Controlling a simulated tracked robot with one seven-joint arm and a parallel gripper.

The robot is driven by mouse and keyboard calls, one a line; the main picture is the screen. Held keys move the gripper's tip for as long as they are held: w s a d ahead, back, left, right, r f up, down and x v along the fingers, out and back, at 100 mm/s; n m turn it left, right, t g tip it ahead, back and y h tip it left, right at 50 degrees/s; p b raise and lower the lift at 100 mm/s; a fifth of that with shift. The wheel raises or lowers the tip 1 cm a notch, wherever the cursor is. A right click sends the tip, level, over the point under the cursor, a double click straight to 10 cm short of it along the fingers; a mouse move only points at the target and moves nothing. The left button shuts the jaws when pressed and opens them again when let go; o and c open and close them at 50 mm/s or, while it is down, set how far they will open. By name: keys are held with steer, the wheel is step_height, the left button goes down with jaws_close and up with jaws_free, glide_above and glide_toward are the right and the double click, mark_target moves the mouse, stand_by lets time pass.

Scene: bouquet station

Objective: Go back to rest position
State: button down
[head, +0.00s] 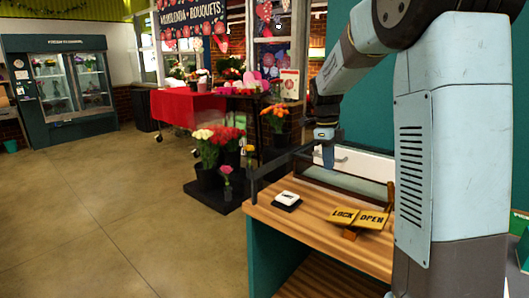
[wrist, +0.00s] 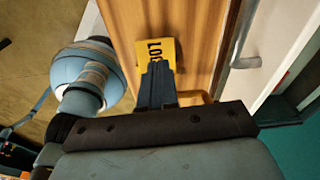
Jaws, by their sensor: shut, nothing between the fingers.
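My gripper (head: 325,134) hangs at the end of my arm over the wooden counter (head: 305,226), near the back of its top in the head view. In the wrist view its dark fingers (wrist: 157,82) are together and hold nothing. They overlap part of a yellow sign (wrist: 158,54) in that picture; I cannot tell the height between them. In the head view the sign (head: 360,217) reads LOCK and OPEN and sits at the counter's front right.
A small black and white object (head: 287,200) lies on the counter. A dark rail frame (head: 268,168) stands along its left and back. A metal handle (wrist: 240,62) shows in the wrist view. Flower buckets (head: 207,178) stand beyond the counter; the floor at left is clear.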

steer(key=s+a+r+n+t, duration=0.1)
steer(key=s+r+n+t, duration=0.1)
steer(key=s+n, duration=1.1)
steer(key=s+a+r+n+t+y, duration=0.1)
steer(key=s+a+r+n+t, duration=0.1)
steer(key=s+n, duration=1.1)
steer(key=shift+s+r+t, duration=0.7)
steer(key=shift+s+t, duration=0.6)
steer(key=shift+s, duration=0.45)
